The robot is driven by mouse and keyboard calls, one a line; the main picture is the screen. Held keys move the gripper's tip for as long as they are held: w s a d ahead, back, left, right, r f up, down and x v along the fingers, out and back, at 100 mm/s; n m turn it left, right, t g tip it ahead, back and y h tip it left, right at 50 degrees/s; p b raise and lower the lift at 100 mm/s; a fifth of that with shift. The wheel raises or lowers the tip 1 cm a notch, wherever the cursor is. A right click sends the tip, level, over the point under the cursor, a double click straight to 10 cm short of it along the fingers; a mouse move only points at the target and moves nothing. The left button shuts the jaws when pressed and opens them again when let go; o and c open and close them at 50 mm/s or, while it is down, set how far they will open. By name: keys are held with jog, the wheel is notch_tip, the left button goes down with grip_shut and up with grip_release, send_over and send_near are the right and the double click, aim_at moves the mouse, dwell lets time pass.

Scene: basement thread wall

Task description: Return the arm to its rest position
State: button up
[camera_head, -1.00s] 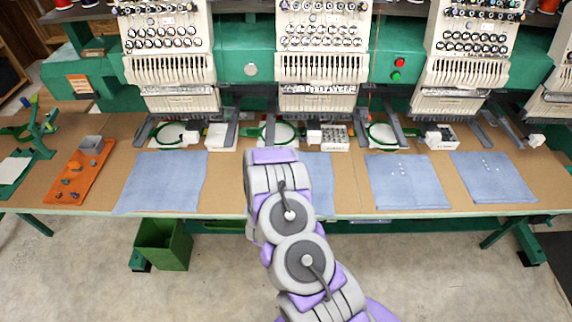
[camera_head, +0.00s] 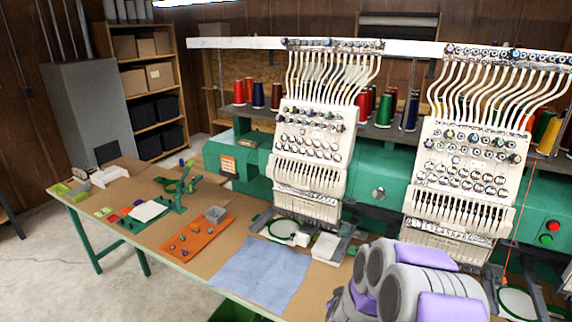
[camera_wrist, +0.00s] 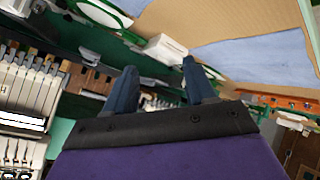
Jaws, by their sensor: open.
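My arm shows folded at the lower right of the head view, in front of the embroidery machine; my gripper's fingers are hidden there. In the wrist view my gripper (camera_wrist: 160,88) shows two dark blue fingers standing apart. No object shows held between them. The wrist view is strongly tilted, with the table and blue cloth at its top and machine heads at its left.
A multi-head embroidery machine (camera_head: 378,193) stands behind the table. A blue cloth (camera_head: 262,275), an orange tray (camera_head: 200,246) with small parts and a green stand (camera_head: 180,192) are on the table. A shelf (camera_head: 150,96) stands at the back left. Floor is clear at left.

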jog(key=s+a+r+m+g+y, duration=0.1)
jog(key=s+a+r+g+y, duration=0.15)
jog(key=s+a+r, duration=0.4)
jog(key=s+a+r+g+y, duration=0.2)
jog(key=s+r+g, duration=0.15)
jog(key=s, duration=0.55)
jog(key=s+d+r+m+g, duration=0.1)
jog(key=s+r+g, duration=0.1)
jog(key=s, duration=0.7)
jog(key=s+d+r+m+g+h+b, duration=0.1)
jog(key=s+d+r, duration=0.1)
jog(key=s, duration=0.7)
jog(key=s+d+r+m+g+h, duration=0.1)
jog(key=s+r, duration=0.3)
jog(key=s, duration=0.5)
jog(key=shift+s+d+r+g, duration=0.2)
jog(key=shift+s+d+g, duration=0.1)
jog(key=shift+g, duration=0.5)
